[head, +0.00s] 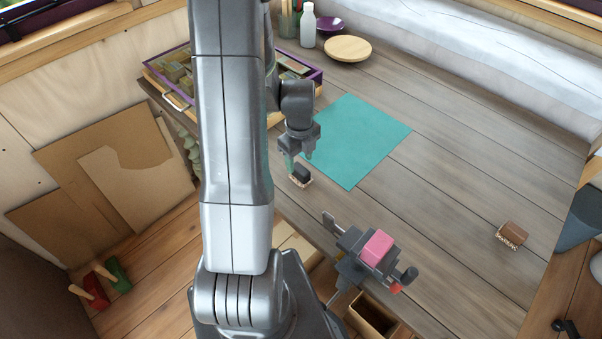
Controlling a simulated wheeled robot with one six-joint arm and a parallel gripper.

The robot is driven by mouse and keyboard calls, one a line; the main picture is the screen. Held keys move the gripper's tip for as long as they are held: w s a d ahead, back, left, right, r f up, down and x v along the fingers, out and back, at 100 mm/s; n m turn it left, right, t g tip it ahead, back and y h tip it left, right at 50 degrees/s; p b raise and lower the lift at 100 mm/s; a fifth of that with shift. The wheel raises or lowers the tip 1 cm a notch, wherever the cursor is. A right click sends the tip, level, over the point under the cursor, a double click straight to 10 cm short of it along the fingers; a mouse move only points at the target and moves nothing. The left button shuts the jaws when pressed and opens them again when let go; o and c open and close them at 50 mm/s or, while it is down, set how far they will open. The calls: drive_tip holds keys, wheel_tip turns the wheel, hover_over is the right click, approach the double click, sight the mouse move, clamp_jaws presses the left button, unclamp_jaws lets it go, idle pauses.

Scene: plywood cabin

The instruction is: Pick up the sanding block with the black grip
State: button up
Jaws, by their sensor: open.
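The sanding block with the black grip (301,175) lies on the grey plank worktop, near its front edge and just below the left corner of a teal mat. My gripper (299,161) is open and points down just above this block, its fingers close to the grip. I cannot tell whether the fingertips touch it. A second block with a brown grip (512,235) lies apart at the right of the worktop.
A vise (350,272) with a pink block (377,247) stands at the worktop's front edge. The teal mat (362,140) lies flat behind my gripper. A purple-edged tray (312,74), a white bottle (308,27) and a round wooden plate (348,48) stand farther back. The right middle is clear.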

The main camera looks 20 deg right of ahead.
sight(300, 168)
drive_tip(key=shift+s+f+p, duration=0.15)
drive_tip(key=shift+f+p, duration=0.35)
drive_tip(key=shift+f, duration=1.75)
drive_tip(key=shift+c, duration=0.4)
drive_tip(key=c, duration=1)
